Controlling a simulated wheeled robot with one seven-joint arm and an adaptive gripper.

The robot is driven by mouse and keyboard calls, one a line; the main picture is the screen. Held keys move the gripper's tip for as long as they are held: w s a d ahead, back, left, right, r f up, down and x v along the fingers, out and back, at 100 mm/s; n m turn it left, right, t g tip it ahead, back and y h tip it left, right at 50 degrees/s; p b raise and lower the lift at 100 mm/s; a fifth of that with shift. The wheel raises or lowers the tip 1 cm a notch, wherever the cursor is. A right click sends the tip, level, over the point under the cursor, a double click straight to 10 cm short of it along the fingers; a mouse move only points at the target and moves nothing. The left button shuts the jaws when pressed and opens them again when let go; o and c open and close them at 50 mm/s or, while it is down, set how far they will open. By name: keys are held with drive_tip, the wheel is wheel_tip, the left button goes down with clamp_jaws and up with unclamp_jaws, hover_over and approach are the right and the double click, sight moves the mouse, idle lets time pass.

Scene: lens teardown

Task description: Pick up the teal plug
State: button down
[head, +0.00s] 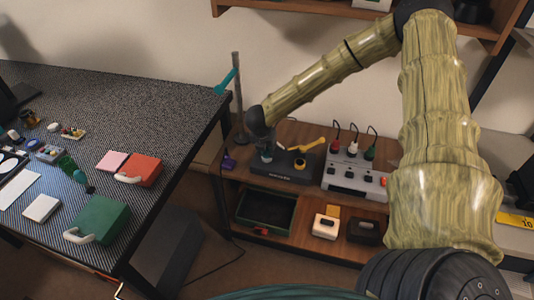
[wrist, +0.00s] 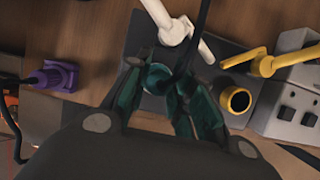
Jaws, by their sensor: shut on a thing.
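The teal plug (wrist: 158,78) shows as a round teal top between my fingers in the wrist view, above the dark base plate. My gripper (wrist: 160,92) is shut on it, with one dark green finger on each side. In the head view, my gripper (head: 266,146) points down over the left part of the dark base plate (head: 290,182). The plug's lower part is hidden, so I cannot tell whether it is seated in the plate or raised.
A yellow-rimmed socket (wrist: 237,100) and yellow lever (wrist: 270,62) are right of my fingers. A white lever (wrist: 168,22) and black cable lie close. A purple plug (wrist: 55,76) is at left. A grey switch box (head: 352,180) stands right of the plate.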

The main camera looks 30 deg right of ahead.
idle(0.3)
drive_tip(key=shift+d+r, duration=0.1)
drive_tip(key=shift+r, duration=0.45)
wheel_tip(320, 180, up, 2)
drive_tip(key=shift+b, duration=0.4)
drive_tip(key=s+a+r+b, duration=0.1)
drive_tip(key=s+a+b, duration=0.2)
drive_tip(key=s+a, duration=0.7)
drive_tip(key=s, duration=0.2)
drive_tip(key=shift+s+r, duration=0.3)
drive_tip(key=shift+r, duration=0.05)
